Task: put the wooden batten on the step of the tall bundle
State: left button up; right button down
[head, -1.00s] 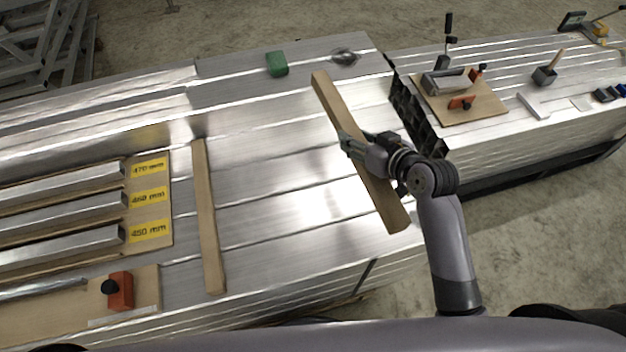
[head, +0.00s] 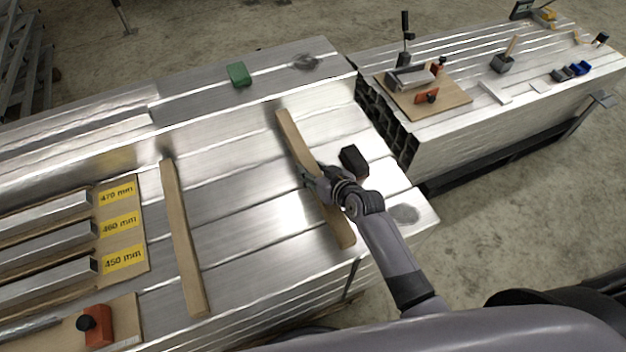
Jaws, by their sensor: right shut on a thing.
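My right gripper (head: 312,180) is shut on a wooden batten (head: 294,138), gripping it near the middle. The held batten slants from the far left to the near right, over the lower, front level of the tall bundle (head: 240,207). Its far end lies just in front of the raised back level. I cannot tell whether it touches the metal. A second wooden batten (head: 183,240) lies to its left on the same level, roughly alongside with a wide gap. My left gripper is not in view.
A green block (head: 238,75) lies on the raised back level. A board with yellow labels (head: 121,225) and an orange clamp block (head: 98,325) are at left. A dark block shape (head: 354,160) shows beside my gripper. Another bundle (head: 480,145) with tools stands at right.

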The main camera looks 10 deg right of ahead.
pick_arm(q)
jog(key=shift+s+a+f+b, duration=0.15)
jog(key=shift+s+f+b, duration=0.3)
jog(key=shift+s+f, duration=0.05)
pick_arm(e)
jog(key=shift+f, duration=1.95)
jog(key=c, duration=1)
grip_release()
jog(key=shift+f, duration=0.15)
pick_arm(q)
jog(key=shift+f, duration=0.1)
pick_arm(e)
jog(key=shift+s, duration=0.1)
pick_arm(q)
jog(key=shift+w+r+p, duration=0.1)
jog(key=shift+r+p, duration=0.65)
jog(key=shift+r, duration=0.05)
pick_arm(e)
jog(key=v, duration=1.2)
